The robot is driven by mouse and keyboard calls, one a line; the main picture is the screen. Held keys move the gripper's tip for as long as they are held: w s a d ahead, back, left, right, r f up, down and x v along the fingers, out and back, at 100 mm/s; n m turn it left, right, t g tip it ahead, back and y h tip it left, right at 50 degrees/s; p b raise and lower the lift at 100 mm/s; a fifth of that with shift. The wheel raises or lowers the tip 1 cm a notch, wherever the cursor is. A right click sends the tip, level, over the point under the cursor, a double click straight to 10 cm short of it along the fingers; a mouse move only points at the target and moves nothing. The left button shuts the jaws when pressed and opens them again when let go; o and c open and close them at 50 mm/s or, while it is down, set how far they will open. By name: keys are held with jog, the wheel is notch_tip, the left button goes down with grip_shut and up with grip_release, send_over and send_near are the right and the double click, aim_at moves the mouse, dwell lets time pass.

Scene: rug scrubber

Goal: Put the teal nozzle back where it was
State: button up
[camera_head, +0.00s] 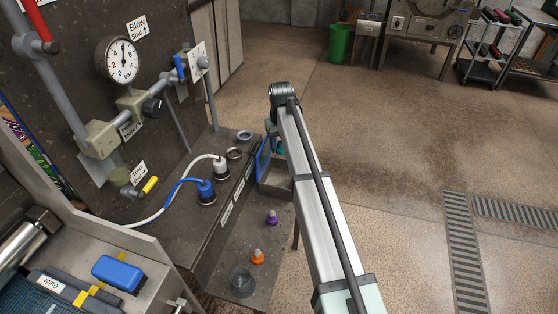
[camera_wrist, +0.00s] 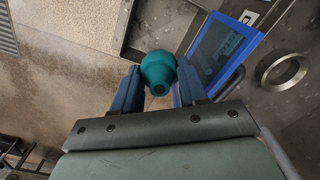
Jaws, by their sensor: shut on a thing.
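The teal nozzle (camera_wrist: 158,68) is a rounded, bulb-like piece seen from above in the wrist view. My gripper (camera_wrist: 159,78) has its two blue fingers on either side of it and is shut on it. In the head view, my arm hides most of the gripper; a small bit of teal (camera_head: 280,147) shows beside the arm, near the blue-framed panel (camera_head: 263,159). A purple nozzle (camera_head: 272,218) and an orange nozzle (camera_head: 257,257) stand on the lower shelf. I cannot tell whether the teal nozzle touches anything beneath it.
The blue-framed panel is close to the right finger in the wrist view (camera_wrist: 218,50). A metal ring (camera_wrist: 284,72) lies farther right. White (camera_head: 221,167) and blue (camera_head: 205,190) hose connectors stand on the bench. A grey open tray (camera_head: 276,181) and a clear jar (camera_head: 242,282) are nearby.

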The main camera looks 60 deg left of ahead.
send_over(265, 239)
notch_tip(265, 239, down, 8)
jog(key=shift+w+f, duration=0.1)
jog(key=shift+f, duration=4.75)
jog(key=shift+f, duration=0.15)
jog(key=o, duration=1.1)
notch_tip(265, 239, up, 12)
jog(key=shift+r, duration=0.15)
